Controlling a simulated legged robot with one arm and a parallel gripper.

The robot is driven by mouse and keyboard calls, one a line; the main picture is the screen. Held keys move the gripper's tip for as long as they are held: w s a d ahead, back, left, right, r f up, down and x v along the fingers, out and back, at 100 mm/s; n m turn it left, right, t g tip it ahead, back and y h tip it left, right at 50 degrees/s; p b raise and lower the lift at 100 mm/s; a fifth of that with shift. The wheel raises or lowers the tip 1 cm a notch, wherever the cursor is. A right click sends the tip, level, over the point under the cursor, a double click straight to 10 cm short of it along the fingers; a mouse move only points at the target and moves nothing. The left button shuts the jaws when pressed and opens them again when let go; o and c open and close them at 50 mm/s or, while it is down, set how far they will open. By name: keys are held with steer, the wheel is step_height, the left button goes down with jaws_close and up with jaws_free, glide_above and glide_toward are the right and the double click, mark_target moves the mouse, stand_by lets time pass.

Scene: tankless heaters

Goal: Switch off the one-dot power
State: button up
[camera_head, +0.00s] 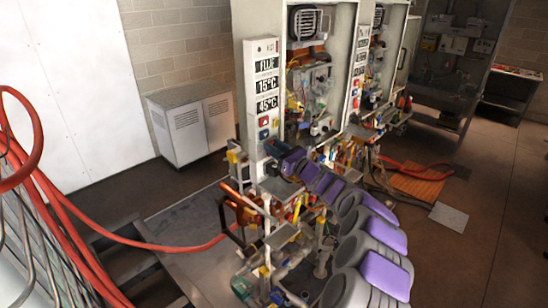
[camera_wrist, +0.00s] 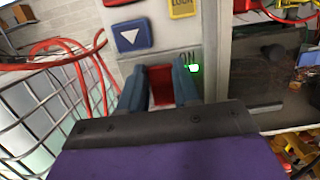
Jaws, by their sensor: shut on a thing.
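The near heater's panel (camera_head: 265,82) stands upright in the head view, with display plates and a red button (camera_head: 264,121) above a blue button (camera_head: 264,134). My gripper (camera_head: 272,148) is at the panel's lower end. In the wrist view my gripper (camera_wrist: 160,75) has its two blue-grey fingers on either side of a red switch (camera_wrist: 161,86) and is shut on it. A small green light (camera_wrist: 194,68) glows just right of the right finger. The blue button with a white triangle (camera_wrist: 129,37) is above. Dot marks are not legible, and the fingers partly hide the switch.
A yellow lock label (camera_wrist: 182,8) is at the top of the wrist view. Red hoses (camera_head: 70,215) and a wire rack (camera_head: 22,245) are at the left. Pipes and valves crowd below the panel. A second heater (camera_head: 375,65) stands behind. Open floor lies at the right.

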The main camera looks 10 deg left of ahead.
steer(key=shift+s+d+f+t+y+b, duration=0.1)
steer(key=shift+f+t+y+b, duration=0.45)
steer(key=shift+b, duration=1.55)
steer(key=shift+d+f+t+y+b, duration=0.15)
steer(key=shift+t+y+b, duration=0.55)
steer(key=shift+b, duration=1.4)
steer(key=shift+y+b, duration=0.35)
steer(key=shift+b, duration=0.1)
steer(key=o, duration=1.1)
steer(key=shift+d+r, duration=0.1)
steer(key=shift+d, duration=0.1)
steer(key=shift+c, duration=0.2)
steer(key=shift+a, duration=0.15)
steer(key=shift+s, duration=0.1)
